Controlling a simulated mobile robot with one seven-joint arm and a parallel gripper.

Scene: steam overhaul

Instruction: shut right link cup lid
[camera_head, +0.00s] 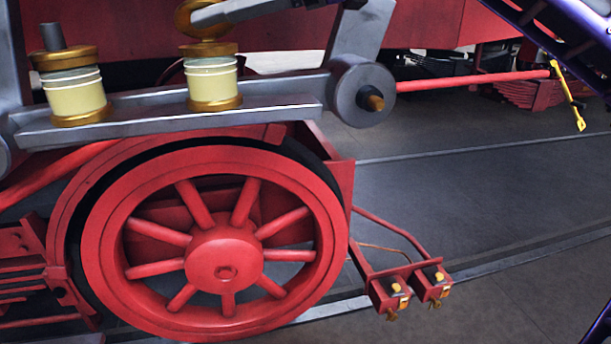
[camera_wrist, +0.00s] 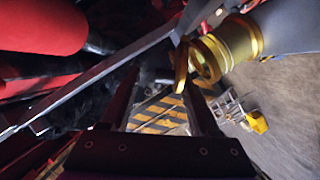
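The right link cup (camera_head: 212,82) has a cream body with brass bands and stands on the grey link. Its round brass lid (camera_head: 203,18) is raised above the cup's top, partly hidden by a grey bar. In the wrist view a brass cup (camera_wrist: 232,45) appears at the upper right with a brass disc (camera_wrist: 181,66) beside it; I cannot be sure which cup it is. My gripper (camera_wrist: 162,92) has two dark fingers apart with nothing held between them. I cannot make out its fingertips in the head view.
The left cup (camera_head: 75,92) stands on the same link with a grey knob on top. A grey round boss (camera_head: 362,95) is right of the link, and a red spoked wheel (camera_head: 222,255) is below. Open floor (camera_head: 470,190) lies to the right. A yellow-and-black bar (camera_head: 567,97) hangs there.

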